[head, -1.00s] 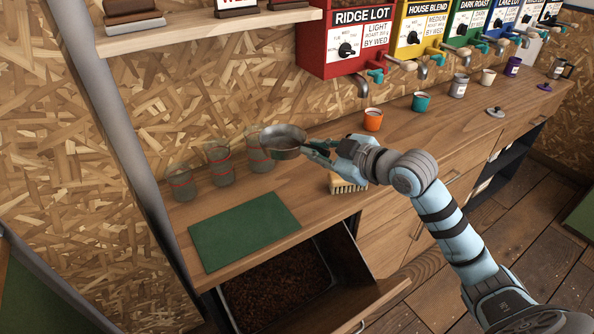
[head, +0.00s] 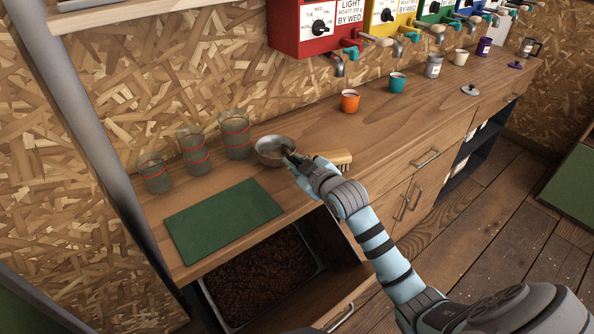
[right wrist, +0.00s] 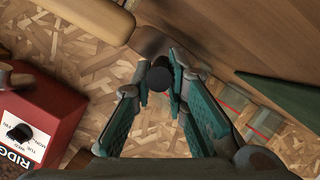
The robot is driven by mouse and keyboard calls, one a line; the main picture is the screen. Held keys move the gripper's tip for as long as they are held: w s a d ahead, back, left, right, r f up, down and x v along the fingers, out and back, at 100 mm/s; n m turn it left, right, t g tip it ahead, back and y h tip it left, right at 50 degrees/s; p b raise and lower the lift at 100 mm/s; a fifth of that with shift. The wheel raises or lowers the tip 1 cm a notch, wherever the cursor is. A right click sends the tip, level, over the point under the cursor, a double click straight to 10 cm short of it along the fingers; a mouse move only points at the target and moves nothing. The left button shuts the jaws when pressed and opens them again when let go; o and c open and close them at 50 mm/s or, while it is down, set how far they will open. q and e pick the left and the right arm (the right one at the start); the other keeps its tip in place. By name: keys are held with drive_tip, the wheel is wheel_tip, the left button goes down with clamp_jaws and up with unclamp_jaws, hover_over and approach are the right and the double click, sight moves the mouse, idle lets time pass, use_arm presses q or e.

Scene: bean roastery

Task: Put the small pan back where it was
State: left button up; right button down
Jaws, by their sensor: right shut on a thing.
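The small pan (head: 268,156) is a round grey metal pan. It is right of the three glass jars, beyond the green mat's right corner; I cannot tell whether it touches the counter. My right gripper (head: 296,163) is shut on its handle in the head view. In the right wrist view, the dark round handle end (right wrist: 159,79) sits between the fingertips of the gripper (right wrist: 160,84), and part of the grey pan (right wrist: 150,41) shows beyond. My left gripper is not in view.
Glass jars with red bands (head: 195,155) stand left of the pan. A green mat (head: 222,220) lies in front, above an open bean drawer (head: 340,312). A wooden brush (head: 338,157) lies just right of the gripper. An orange cup (head: 350,101) stands farther back on the counter (head: 420,120).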

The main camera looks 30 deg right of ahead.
drive_tip(key=shift+f, duration=0.65)
drive_tip(key=c, duration=1.6)
unclamp_jaws()
drive_tip(key=shift+s+r, duration=0.1)
drive_tip(key=shift+s+r, duration=0.1)
drive_tip(key=shift+s, duration=0.25)
drive_tip(key=p+v, duration=0.2)
drive_tip(key=v, duration=0.9)
drive_tip(key=shift+p, duration=0.35)
